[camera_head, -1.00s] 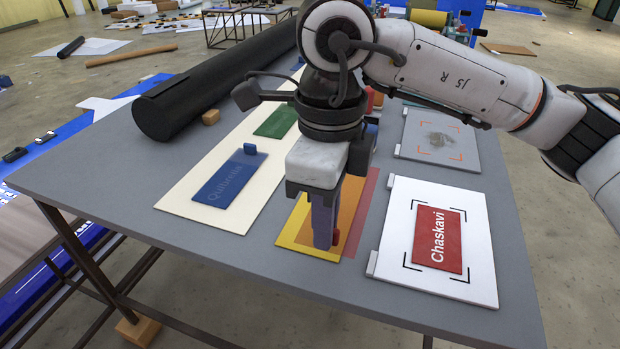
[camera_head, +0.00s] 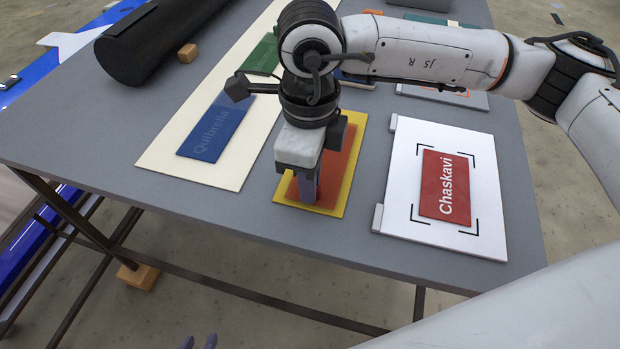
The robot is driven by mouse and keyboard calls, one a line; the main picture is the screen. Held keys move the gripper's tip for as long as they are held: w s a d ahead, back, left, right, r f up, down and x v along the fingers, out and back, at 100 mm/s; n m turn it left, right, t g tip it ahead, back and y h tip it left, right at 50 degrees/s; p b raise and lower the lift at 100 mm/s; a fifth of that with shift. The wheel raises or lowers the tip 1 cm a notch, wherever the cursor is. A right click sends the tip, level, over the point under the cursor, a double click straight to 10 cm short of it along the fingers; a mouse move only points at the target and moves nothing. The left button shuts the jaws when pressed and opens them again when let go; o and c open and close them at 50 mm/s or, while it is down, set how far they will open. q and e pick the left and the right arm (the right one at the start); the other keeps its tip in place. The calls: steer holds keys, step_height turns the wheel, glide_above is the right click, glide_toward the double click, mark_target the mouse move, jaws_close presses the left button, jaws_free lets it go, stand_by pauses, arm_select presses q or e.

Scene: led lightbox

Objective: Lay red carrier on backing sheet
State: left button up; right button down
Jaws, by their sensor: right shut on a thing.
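The red carrier (camera_head: 336,168), a thin orange-red sheet, lies over the yellow backing sheet (camera_head: 353,140), with a yellow border showing around it. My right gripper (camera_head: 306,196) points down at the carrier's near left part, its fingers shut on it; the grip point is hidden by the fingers. The gripper and wrist cover the left side of both sheets. I cannot tell whether the carrier touches the backing sheet all over. Only the fingertips of my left gripper (camera_head: 199,342) show at the bottom edge, apart and empty, below the table's front edge.
A white board (camera_head: 399,190) with a red Chaskavi plate (camera_head: 444,186) lies to the right. A cream panel (camera_head: 240,165) with a blue Quibrella plate (camera_head: 216,128) and a green plate (camera_head: 263,57) lies left. A black roll (camera_head: 165,42) lies at the back left. The grey tabletop (camera_head: 110,130) is clear at front left.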

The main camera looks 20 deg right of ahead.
steer(key=shift+f, duration=0.35)
steer(key=c, duration=1.9)
jaws_free()
arm_select(q)
steer(key=shift+w+r, duration=0.1)
steer(key=shift+w, duration=0.3)
arm_select(e)
steer(key=shift+o, duration=0.2)
arm_select(q)
steer(key=shift+s, duration=0.1)
